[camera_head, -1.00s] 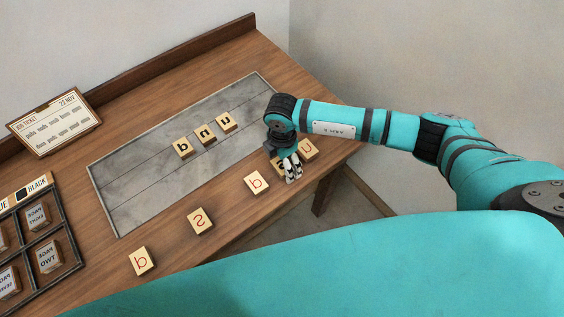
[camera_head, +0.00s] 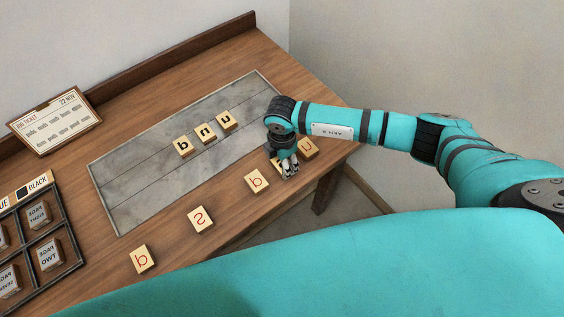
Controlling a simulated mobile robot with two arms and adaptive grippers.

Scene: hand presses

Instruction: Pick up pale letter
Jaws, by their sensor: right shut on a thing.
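Pale letter blocks with red letters lie in a row along the front of the wooden desk: one at the lower left (camera_head: 142,259), one with an s-like mark (camera_head: 201,219), one in the middle (camera_head: 257,181) and one at the right (camera_head: 309,147). My right gripper (camera_head: 290,171) points down between the middle and right blocks. It is shut on a pale letter block (camera_head: 279,162), mostly hidden behind the fingers and wrist. Three pale blocks with black letters, such as the left one (camera_head: 184,147), stand on the grey stone slab (camera_head: 140,193). My left gripper is not in view.
A dark divided rack (camera_head: 64,233) with several labelled blocks stands at the left. A job ticket (camera_head: 55,121) leans at the back left. The slab is bare left of its three blocks. The desk's right edge lies close to my right gripper.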

